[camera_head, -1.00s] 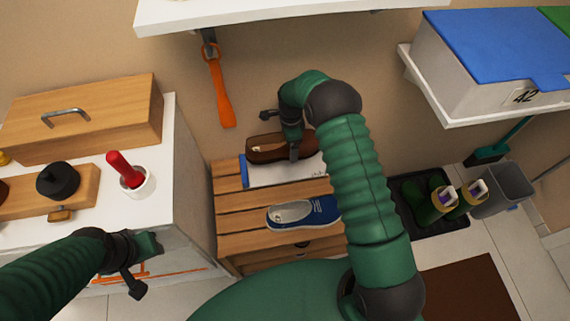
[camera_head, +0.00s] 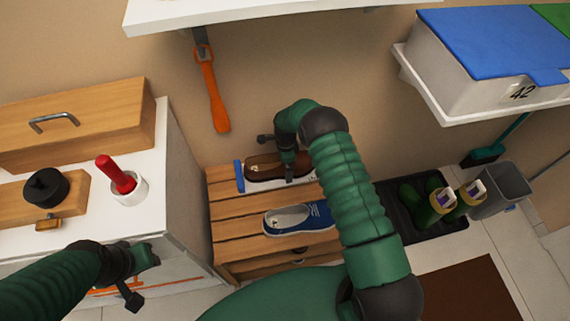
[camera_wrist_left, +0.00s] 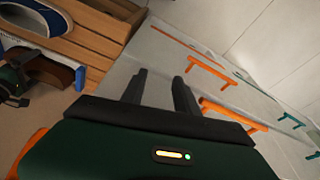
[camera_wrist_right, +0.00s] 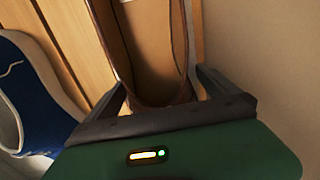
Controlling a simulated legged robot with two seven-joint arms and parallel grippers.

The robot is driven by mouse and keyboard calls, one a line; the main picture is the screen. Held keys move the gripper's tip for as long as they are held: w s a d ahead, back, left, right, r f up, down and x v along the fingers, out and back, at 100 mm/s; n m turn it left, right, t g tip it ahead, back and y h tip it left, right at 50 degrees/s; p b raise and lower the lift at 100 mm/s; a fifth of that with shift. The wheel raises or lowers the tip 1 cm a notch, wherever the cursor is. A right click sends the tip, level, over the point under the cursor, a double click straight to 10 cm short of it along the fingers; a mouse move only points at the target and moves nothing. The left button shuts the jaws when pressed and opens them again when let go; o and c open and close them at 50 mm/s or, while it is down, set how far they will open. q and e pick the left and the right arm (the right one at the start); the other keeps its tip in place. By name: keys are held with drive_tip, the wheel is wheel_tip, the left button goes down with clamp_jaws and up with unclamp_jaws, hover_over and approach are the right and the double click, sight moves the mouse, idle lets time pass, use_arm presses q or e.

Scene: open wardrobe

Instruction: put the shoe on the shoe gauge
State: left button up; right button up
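The brown shoe (camera_head: 262,172) lies along the white shoe gauge (camera_head: 257,188) on the slatted wooden bench; the gauge's blue end piece (camera_head: 239,176) is at the left. My right gripper (camera_head: 288,168) reaches down from behind with its fingers across the shoe. In the right wrist view the brown shoe (camera_wrist_right: 155,50) lies between the two fingers (camera_wrist_right: 163,88), which appear to be against its sides. My left gripper (camera_head: 150,257) is empty beside the white cabinet; the left wrist view shows its fingers (camera_wrist_left: 160,88) apart.
A blue shoe (camera_head: 300,219) lies on the bench in front of the gauge. An orange shoehorn (camera_head: 212,90) hangs behind. A white cabinet (camera_head: 165,190) stands left; green boots (camera_head: 425,200) stand on a dark tray right. A shelf edge (camera_head: 260,14) is overhead.

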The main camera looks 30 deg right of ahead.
wheel_tip(320, 180, up, 12)
drive_tip(key=p, duration=0.2)
drive_tip(key=shift+p, duration=0.35)
drive_tip(key=s+a+r+n+t, duration=0.1)
drive_tip(key=s+a+r+n, duration=0.3)
drive_tip(key=s+r+n, duration=0.4)
drive_tip(key=s+a+r+n+t, duration=0.1)
drive_tip(key=s+a+r+n, duration=0.3)
drive_tip(key=s+r+n, duration=0.3)
drive_tip(key=s+n, duration=0.5)
drive_tip(key=s, duration=0.3)
drive_tip(key=shift+s+a+r+n+t, duration=0.25)
drive_tip(key=shift+r+n+t, duration=0.05)
drive_tip(key=shift+r+n, duration=0.1)
drive_tip(key=shift+f, duration=0.1)
